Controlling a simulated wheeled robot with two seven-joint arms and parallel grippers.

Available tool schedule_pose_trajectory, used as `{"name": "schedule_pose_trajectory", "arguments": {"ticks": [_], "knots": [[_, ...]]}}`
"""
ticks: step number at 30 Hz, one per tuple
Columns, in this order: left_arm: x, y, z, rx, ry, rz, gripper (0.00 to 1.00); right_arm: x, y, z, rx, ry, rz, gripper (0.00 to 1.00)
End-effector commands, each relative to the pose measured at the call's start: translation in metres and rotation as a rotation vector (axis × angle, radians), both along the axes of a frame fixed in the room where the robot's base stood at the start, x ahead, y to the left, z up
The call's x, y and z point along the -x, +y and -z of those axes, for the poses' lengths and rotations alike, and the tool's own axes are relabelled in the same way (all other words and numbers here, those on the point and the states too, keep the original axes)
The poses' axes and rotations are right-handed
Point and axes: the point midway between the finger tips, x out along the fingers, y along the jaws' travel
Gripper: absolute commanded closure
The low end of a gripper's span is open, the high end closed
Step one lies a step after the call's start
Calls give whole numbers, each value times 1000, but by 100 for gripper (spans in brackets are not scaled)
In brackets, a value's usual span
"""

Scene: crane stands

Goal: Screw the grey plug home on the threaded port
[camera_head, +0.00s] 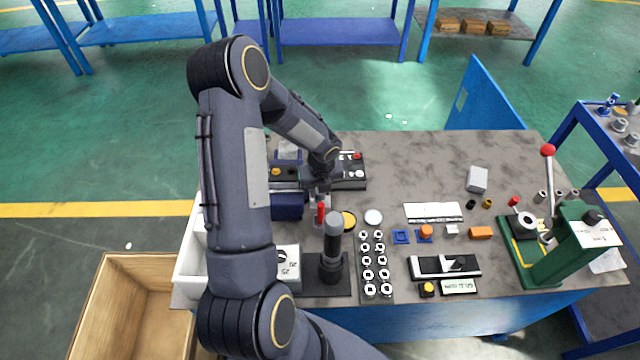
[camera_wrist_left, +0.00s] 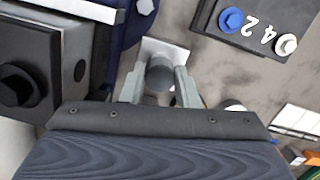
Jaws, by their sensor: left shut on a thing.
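The grey plug (camera_wrist_left: 160,74) is a short round cylinder in the left wrist view. My left gripper (camera_wrist_left: 160,88) is shut on it, one pale finger on each side. Beyond the plug lies a light square plate (camera_wrist_left: 178,52). The threaded port itself is not distinguishable, so I cannot tell whether the plug touches a thread. In the head view my left gripper (camera_head: 318,196) is small and partly hidden by its wrist, beside a dark blue block (camera_head: 287,206). My right gripper is out of view.
A dark upright post with a grey top (camera_head: 333,232) stands just in front of the gripper. A red object (camera_head: 321,212) is close by. A rack of several white-topped parts (camera_head: 376,265) stands to the right. A green press (camera_head: 560,250) is far right. The table's back middle is clear.

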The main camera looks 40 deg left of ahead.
Motion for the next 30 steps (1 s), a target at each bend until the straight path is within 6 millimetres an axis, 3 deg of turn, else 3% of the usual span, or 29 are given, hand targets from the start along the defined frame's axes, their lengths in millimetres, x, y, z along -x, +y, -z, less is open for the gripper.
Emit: {"name": "schedule_pose_trajectory", "arguments": {"ticks": [9, 10, 15, 20, 23, 30], "knots": [[0, 1, 1, -1, 1, 47, 100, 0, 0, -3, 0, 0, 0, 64], [0, 1, 1, -1, 1, 47, 68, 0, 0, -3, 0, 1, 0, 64], [0, 1, 1, -2, 1, 46, 47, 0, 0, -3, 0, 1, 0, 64], [0, 1, 1, -1, 0, 45, 47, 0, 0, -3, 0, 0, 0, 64], [0, 0, 1, 0, 0, 45, 54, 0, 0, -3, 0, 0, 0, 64], [0, 0, 1, -1, 0, 40, 54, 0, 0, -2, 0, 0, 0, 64]]}}
